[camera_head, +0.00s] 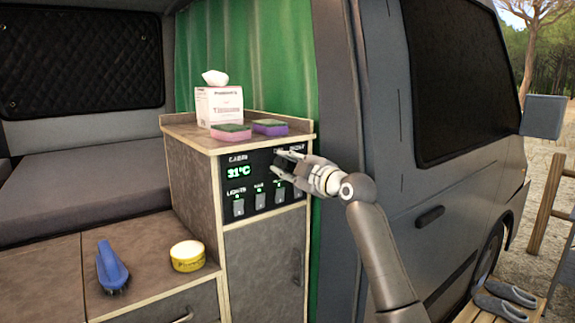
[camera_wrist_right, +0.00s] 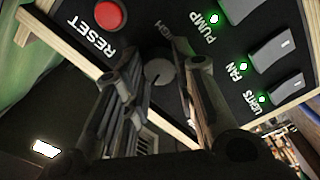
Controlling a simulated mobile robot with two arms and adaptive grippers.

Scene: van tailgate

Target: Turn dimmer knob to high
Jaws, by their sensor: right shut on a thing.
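The dark control panel (camera_head: 262,180) is on the front of the cabinet. It has a green 31°C readout and a row of lit switches. My right gripper (camera_head: 288,158) is at the panel's upper right and hides the dimmer knob in the head view. In the right wrist view the round grey dimmer knob (camera_wrist_right: 158,72) sits between my two fingertips, next to a partly covered HIGH label. The right gripper is shut on the knob. I cannot tell exactly where the knob points. My left gripper is not in view.
A red RESET button (camera_wrist_right: 110,16) and the PUMP, FAN and LIGHTS switches are close to my fingers. A tissue box (camera_head: 219,105) and two sponges (camera_head: 250,129) stand on the cabinet. A blue brush (camera_head: 111,268) and a yellow tin (camera_head: 187,257) are on the lower counter.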

